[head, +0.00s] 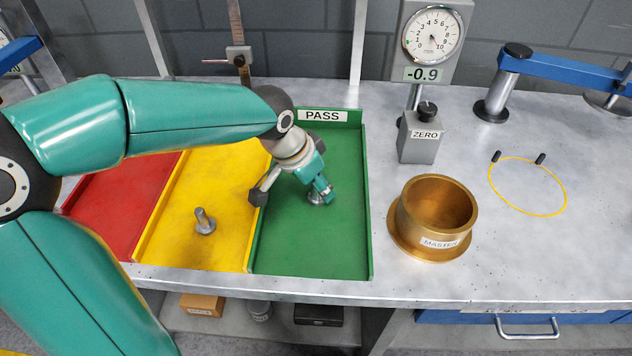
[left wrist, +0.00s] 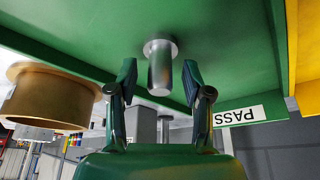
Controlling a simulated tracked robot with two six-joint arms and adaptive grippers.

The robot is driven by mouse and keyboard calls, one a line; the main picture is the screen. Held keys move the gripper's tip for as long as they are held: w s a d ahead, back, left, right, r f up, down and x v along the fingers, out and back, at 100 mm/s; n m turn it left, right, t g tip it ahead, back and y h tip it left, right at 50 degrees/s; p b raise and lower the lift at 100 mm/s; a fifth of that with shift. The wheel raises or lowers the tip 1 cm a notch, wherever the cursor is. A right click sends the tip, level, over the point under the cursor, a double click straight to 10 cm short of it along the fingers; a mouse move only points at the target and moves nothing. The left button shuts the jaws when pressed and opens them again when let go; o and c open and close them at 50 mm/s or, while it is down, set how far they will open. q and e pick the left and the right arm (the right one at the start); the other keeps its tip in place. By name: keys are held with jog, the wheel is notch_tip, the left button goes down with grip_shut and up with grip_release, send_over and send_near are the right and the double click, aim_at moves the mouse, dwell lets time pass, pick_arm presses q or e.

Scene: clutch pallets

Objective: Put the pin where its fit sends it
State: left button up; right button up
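A steel pin (left wrist: 160,65) with a round flange stands upright on its flange in the green PASS tray (head: 310,255). In the head view its flange (head: 316,199) shows just below a finger of my left gripper (head: 292,192); the rest is mostly hidden. In the left wrist view my left gripper (left wrist: 159,70) is open, one finger on each side of the pin, with gaps visible on both sides. A second flanged pin (head: 204,222) stands in the yellow tray (head: 175,250). The dial gauge (head: 433,36) reads -0.9. My right gripper is not in view.
A red tray (head: 115,210) adjoins the yellow one. A brass MASTER ring (head: 435,240) stands right of the green tray, which has raised walls. A ZERO block (head: 420,135) stands behind it.

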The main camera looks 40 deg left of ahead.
pick_arm(q)
jog(key=shift+r, duration=0.4)
jog(key=p+v, duration=0.1)
jog(key=v, duration=1)
jog(key=shift+r, duration=0.2)
jog(key=shift+s, duration=0.2)
